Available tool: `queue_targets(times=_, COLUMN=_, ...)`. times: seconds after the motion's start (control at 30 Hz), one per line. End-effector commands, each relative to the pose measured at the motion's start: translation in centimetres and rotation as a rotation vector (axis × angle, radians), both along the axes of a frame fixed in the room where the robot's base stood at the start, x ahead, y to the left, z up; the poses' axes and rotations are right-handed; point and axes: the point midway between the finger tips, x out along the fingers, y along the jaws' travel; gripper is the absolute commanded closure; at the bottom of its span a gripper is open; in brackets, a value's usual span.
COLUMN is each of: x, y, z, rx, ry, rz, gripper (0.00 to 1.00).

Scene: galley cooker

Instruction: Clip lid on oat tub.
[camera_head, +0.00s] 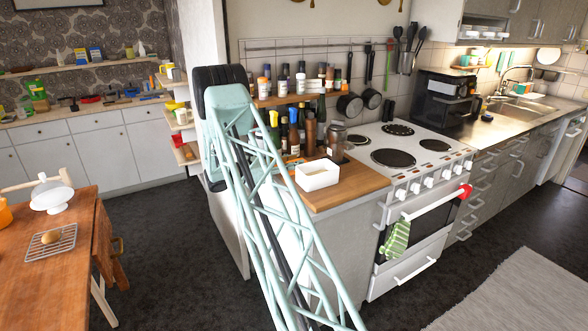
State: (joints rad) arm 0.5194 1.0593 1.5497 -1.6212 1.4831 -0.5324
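A white, open-topped rectangular tub (317,181), which looks like the oat tub, sits on the wooden counter left of the cooker. Its inside shows a pale tan tone; I cannot tell the contents clearly. No lid is on it, and I cannot make out a separate lid anywhere. My pale green lattice arm rises from the bottom centre to a dark joint at upper left of centre, left of the tub. My gripper does not show, so its state and any hold are hidden.
Bottles and jars crowd the counter behind the tub, with a glass jar (337,139) close by. The white cooker (408,160) stands right, with a green cloth (395,240) on its oven handle. A wooden table (60,275) is at left. Dark floor lies between.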

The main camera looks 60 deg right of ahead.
Motion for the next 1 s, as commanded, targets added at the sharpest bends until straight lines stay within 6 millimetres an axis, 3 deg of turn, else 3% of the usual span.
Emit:
queue_targets(times=0.47, x=0.0, y=0.0, z=0.0, rx=0.0, ry=0.0, rz=0.0, gripper=0.72)
queue_targets(times=0.77, x=0.0, y=0.0, z=0.0, rx=0.0, ry=0.0, rz=0.0, gripper=0.97)
queue_targets(times=1.0, x=0.0, y=0.0, z=0.01, rx=0.0, ry=0.0, rz=0.0, gripper=0.98)
